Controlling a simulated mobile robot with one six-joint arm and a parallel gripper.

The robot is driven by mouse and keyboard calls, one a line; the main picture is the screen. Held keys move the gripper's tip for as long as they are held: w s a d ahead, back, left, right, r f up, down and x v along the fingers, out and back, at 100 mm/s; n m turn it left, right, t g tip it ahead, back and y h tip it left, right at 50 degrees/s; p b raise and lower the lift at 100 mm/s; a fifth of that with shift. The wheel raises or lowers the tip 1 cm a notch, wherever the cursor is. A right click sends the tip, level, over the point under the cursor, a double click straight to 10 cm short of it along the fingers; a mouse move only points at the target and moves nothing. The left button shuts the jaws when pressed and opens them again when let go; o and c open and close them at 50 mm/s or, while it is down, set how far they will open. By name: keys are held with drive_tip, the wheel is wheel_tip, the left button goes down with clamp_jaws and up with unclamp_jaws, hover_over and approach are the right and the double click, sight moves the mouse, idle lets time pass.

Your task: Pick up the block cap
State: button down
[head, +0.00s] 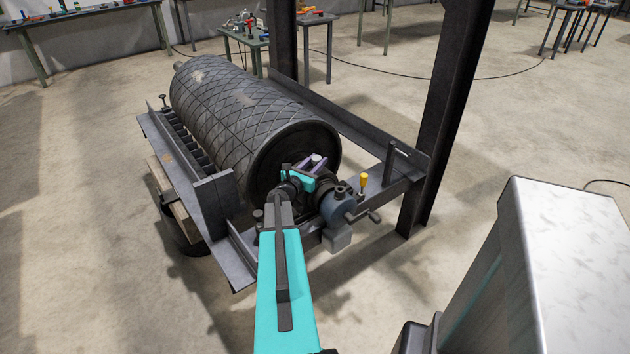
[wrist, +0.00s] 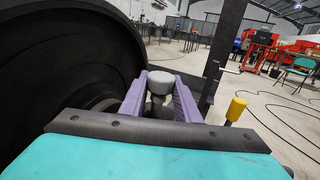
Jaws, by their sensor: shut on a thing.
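My gripper (head: 313,164) has two purple fingers and is near the front end of the big roller, above the pulley's end support. In the wrist view its fingers (wrist: 161,98) are closed on both sides of a grey piece with a rounded, knob-like head, the block cap (wrist: 160,84). The cap's lower part is hidden by my teal wrist housing. In the head view the cap is too small and covered to make out clearly, and I cannot tell whether it is clear of its seat.
The ribbed dark roller (head: 235,105) lies in a steel frame (head: 375,150). A blue-grey bearing housing (head: 339,209) sits right of my wrist. A yellow-handled tool (head: 363,181) stands upright on the frame; it also shows in the wrist view (wrist: 235,109). A dark steel post (head: 445,110) rises at the right.

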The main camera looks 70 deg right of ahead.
drive_tip(key=shift+w, duration=0.2)
idle(0.5)
drive_tip(key=shift+r, duration=0.2)
drive_tip(key=shift+s+r, duration=0.1)
drive_tip(key=shift+r, duration=0.1)
drive_tip(key=shift+d+r, duration=0.1)
drive_tip(key=shift+r, duration=4.65)
